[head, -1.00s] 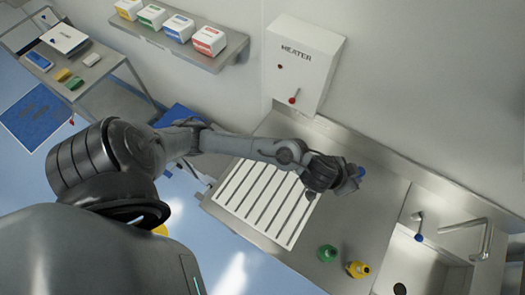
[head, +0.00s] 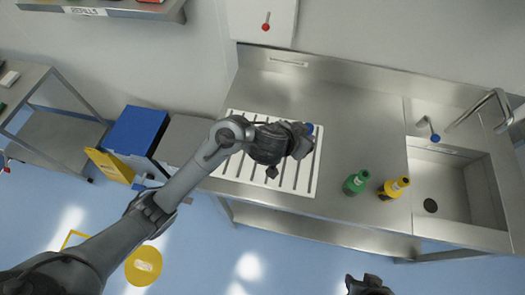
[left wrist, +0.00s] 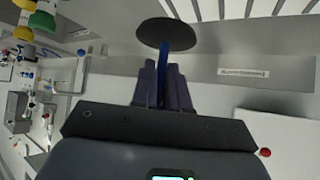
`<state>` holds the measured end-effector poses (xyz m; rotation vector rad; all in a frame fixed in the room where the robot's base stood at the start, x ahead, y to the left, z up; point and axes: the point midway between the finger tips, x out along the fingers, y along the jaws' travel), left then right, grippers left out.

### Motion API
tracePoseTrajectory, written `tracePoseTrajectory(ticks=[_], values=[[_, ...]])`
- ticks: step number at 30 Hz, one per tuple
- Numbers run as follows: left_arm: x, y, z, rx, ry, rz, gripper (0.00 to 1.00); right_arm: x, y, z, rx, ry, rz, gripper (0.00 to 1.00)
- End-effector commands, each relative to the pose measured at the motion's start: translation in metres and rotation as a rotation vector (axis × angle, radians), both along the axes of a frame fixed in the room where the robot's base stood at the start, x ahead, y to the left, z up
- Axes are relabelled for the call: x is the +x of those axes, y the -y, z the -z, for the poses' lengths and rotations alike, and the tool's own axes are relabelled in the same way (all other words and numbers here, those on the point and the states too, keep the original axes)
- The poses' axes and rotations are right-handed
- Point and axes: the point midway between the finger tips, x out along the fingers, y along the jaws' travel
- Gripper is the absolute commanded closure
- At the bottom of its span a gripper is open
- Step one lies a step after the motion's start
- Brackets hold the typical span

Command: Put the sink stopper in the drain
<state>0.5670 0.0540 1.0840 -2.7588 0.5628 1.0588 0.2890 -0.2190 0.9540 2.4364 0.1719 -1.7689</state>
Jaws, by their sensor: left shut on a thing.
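The sink stopper shows in the left wrist view as a dark round disc (left wrist: 168,35) on a thin blue stem. My left gripper (left wrist: 164,75) is shut on the blue stem. In the head view the left gripper (head: 300,140) is over the slotted white drainboard, left of the bottles. A bit of blue (head: 309,128) shows at its tip, but the stopper's disc is hidden there. The drain (head: 430,205) is a dark round spot in the sink basin (head: 453,180) at the right, well apart from the gripper. My right gripper (head: 368,285) is partly seen at the bottom edge; its jaws are unclear.
A green bottle (head: 356,182) and a yellow bottle (head: 394,188) stand on the counter between the left gripper and the basin. A faucet (head: 482,108) and a blue-tipped lever (head: 430,128) are behind the basin. The counter (head: 365,115) behind the bottles is clear.

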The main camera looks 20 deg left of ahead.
Motion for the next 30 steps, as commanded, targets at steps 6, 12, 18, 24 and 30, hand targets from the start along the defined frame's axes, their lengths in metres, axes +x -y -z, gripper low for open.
tracePoseTrajectory(ticks=[6, 12, 18, 24, 30], values=[[0.004, -0.025, 0.018, 0.003, 0.001, -0.002, 1.00, 0.001, 0.000, 0.015, 0.001, 0.003, 0.001, 0.57], [0.008, -0.065, 0.044, 0.002, 0.001, -0.004, 1.00, 0.001, 0.000, 0.031, 0.002, 0.003, 0.001, 0.57], [0.011, -0.098, 0.063, 0.001, 0.001, -0.001, 1.00, 0.000, 0.000, 0.042, 0.002, 0.001, 0.002, 0.57], [0.013, -0.114, 0.070, 0.000, 0.001, 0.000, 1.00, -0.001, 0.000, 0.047, 0.002, -0.001, 0.001, 0.57], [0.013, -0.116, 0.080, 0.000, 0.001, 0.000, 1.00, -0.001, 0.000, 0.053, 0.001, -0.001, 0.001, 0.57]])
